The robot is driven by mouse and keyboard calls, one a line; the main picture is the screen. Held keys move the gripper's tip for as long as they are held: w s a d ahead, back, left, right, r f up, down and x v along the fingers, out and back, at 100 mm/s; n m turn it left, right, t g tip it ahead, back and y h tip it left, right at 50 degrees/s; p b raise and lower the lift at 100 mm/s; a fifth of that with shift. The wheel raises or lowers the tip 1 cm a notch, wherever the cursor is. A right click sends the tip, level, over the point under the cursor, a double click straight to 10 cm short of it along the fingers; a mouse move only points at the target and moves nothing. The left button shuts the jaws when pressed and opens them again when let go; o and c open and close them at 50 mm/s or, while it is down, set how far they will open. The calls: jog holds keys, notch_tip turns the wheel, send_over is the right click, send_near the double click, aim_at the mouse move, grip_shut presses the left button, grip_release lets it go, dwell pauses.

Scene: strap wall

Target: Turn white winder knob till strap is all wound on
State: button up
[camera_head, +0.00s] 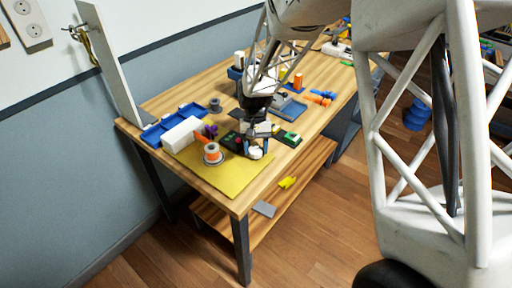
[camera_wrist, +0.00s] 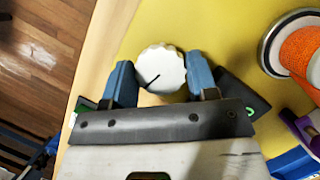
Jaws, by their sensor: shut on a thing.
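The white winder knob (camera_wrist: 161,68) has a scalloped rim and a short dark line on its face. It sits between the two blue fingers of my gripper (camera_wrist: 160,78), which is shut on it. In the head view the knob (camera_head: 255,153) shows near the front edge of the table, just below my gripper (camera_head: 257,144). A dark body with green parts (camera_wrist: 243,93) lies behind the fingers, mostly hidden by my gripper. I cannot make out the strap with certainty in either view.
A spool with orange winding (camera_head: 212,154) stands on the yellow mat (camera_head: 235,183), left of my gripper. A white block (camera_head: 181,134), blue trays (camera_head: 172,124) and a purple item (camera_head: 210,131) are close by. The mat's front part is clear.

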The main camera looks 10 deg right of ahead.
jog(key=shift+n+h, duration=0.6)
jog(key=shift+n, duration=1.1)
jog(key=o, duration=0.9)
jog(key=shift+o, duration=0.2)
jog(key=v, duration=0.7)
jog(key=shift+a+r, duration=0.15)
jog(key=shift+r, duration=0.25)
jog(key=shift+w, duration=0.1)
